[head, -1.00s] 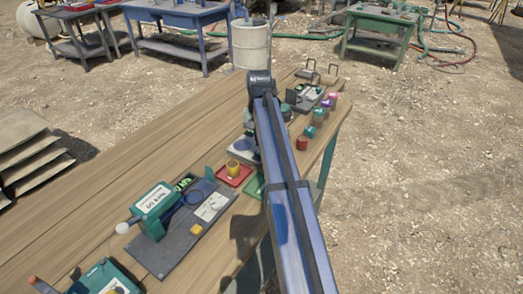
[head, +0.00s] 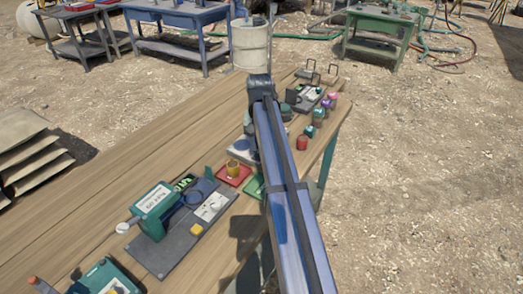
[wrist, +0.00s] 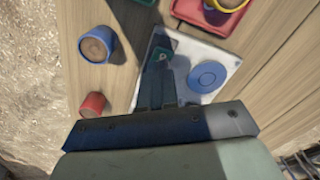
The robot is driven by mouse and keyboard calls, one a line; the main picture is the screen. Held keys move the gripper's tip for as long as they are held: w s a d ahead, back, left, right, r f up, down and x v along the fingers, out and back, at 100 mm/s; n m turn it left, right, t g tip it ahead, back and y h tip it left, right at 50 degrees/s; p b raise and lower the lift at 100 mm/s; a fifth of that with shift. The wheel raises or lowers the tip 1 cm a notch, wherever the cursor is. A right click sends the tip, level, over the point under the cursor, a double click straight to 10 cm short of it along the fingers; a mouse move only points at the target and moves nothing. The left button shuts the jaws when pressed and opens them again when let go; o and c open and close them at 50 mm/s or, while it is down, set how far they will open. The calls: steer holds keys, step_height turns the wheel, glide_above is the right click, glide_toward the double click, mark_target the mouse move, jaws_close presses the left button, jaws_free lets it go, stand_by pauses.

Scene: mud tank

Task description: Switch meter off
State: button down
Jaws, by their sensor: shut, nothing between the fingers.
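I cannot tell for sure which device is the meter. A teal box with a white label (head: 155,205) and a white-knobbed lever stands on a dark grey board (head: 180,245), with a white panel (head: 211,207) and a yellow button (head: 197,229). My gripper (wrist: 160,68) is shut and empty in the wrist view, above a pale square plate (wrist: 205,60) with a blue round disc (wrist: 207,76) to the right of the fingers. A small dark green piece shows near the fingertips; contact is unclear. In the head view, my arm hides the gripper.
A red tray (head: 233,174) with a yellow cup stands beside the plate. Blue-rimmed (wrist: 97,44) and red (wrist: 92,104) cups stand at left in the wrist view. Another black device (head: 311,97) sits at the table's far end. The table's left side has bare wood.

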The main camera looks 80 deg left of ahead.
steer(key=shift+f, duration=0.9)
stand_by(0.5)
steer(key=shift+r, duration=3.55)
